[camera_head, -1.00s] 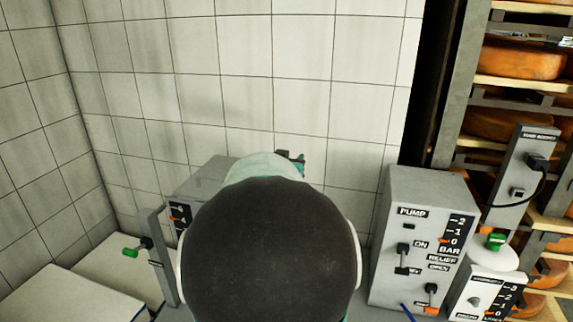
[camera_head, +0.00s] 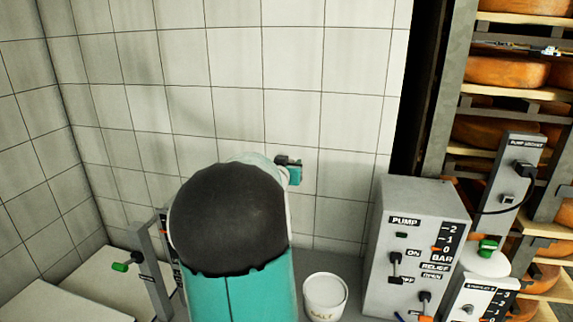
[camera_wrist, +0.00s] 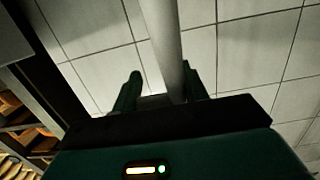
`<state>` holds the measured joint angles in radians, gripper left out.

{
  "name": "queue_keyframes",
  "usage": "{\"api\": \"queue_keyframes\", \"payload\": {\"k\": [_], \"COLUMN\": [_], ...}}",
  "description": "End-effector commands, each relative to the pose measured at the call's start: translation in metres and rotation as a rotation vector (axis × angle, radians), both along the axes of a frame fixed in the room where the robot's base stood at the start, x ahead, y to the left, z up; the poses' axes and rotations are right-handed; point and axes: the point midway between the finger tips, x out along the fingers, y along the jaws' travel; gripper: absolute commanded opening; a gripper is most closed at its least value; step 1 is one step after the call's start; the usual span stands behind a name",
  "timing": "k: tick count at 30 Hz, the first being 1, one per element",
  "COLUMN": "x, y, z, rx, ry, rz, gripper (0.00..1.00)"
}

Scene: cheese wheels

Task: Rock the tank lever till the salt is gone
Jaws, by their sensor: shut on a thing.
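In the wrist view my gripper (camera_wrist: 160,90) has its two dark green fingers either side of a smooth grey rod (camera_wrist: 163,40), and it is shut on it. The rod runs up out of the picture; its far end is not seen, and I cannot tell whether it is the tank lever. In the head view my arm hides the rod and most of what stands behind it. A white bucket (camera_head: 325,292) marked SALT stands right of my arm; I cannot make out how much is inside. A lever with a green handle (camera_head: 122,266) sticks out from a grey post (camera_head: 152,272) at the left.
A grey PUMP box (camera_head: 415,225) with switches and a gauge stands to the right. Beside it are a smaller gauge panel (camera_head: 483,297), a green-knobbed white part (camera_head: 487,258) and a socket post (camera_head: 517,170). Shelves of cheese wheels (camera_head: 507,70) fill the far right. A tiled wall (camera_head: 290,80) closes the back.

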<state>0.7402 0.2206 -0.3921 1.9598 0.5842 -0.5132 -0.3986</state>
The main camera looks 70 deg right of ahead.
Motion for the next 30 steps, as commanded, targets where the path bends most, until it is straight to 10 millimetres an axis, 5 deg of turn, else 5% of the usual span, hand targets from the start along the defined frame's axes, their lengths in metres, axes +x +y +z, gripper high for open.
{"api": "queue_keyframes", "payload": {"k": [12,13,15,30], "x": [-0.009,-0.009,-0.008,-0.004], "y": [-0.002,-0.002,-0.002,0.014], "z": [-0.007,-0.007,-0.007,0.0], "rx": [0.012,0.012,0.011,0.003], "ry": [0.006,0.006,0.005,0.001], "rz": [-0.014,-0.015,-0.013,-0.002], "gripper": [0.02,0.49,0.62,0.62]}}
